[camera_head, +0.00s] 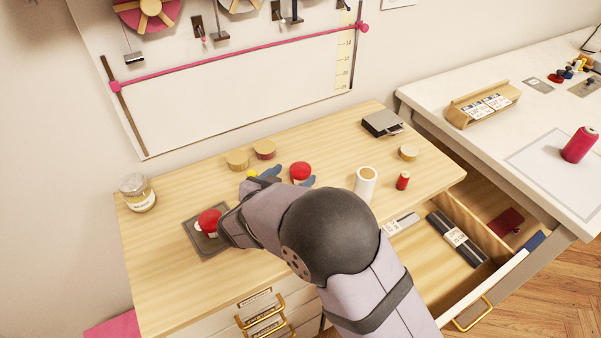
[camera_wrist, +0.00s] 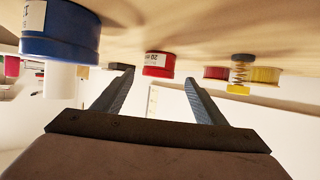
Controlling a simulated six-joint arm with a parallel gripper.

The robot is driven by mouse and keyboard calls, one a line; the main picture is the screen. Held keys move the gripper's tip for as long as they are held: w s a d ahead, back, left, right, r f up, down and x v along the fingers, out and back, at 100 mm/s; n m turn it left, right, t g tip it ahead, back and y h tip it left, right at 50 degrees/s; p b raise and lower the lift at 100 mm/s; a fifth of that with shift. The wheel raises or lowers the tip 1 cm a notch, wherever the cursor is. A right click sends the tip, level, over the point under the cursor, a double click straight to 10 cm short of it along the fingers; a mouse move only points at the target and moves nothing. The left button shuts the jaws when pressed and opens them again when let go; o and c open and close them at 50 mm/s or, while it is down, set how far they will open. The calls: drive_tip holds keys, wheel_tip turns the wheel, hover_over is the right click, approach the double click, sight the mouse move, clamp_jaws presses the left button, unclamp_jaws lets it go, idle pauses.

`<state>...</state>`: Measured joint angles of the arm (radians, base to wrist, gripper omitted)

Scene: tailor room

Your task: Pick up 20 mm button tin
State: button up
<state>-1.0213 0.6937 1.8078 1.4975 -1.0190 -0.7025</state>
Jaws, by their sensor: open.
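The 20 mm button tin is the small round red tin (camera_head: 300,171) with a pale label, standing on the wooden desk (camera_head: 180,262). In the upside-down wrist view the red tin (camera_wrist: 157,66) shows "20" on its label. My gripper (camera_head: 287,177) is low over the desk, its blue-grey fingers spread and pointing at the tin. In the wrist view the tin lies in the gap between the fingertips (camera_wrist: 156,76), with space on both sides. I cannot tell whether it is just beyond them. Nothing is held. My arm hides part of the desk in front of the tin.
A jar (camera_head: 137,192) is at left. An open drawer (camera_head: 470,309) sits front right.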

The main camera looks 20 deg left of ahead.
sight(300, 170)
drive_tip(key=shift+w+d, duration=0.2)
drive_tip(key=shift+w, duration=0.35)
drive_tip(key=shift+p+x, duration=0.55)
drive_tip(key=shift+x, duration=1.5)
drive_tip(key=shift+d, duration=0.1)
drive_tip(key=c, duration=1.2)
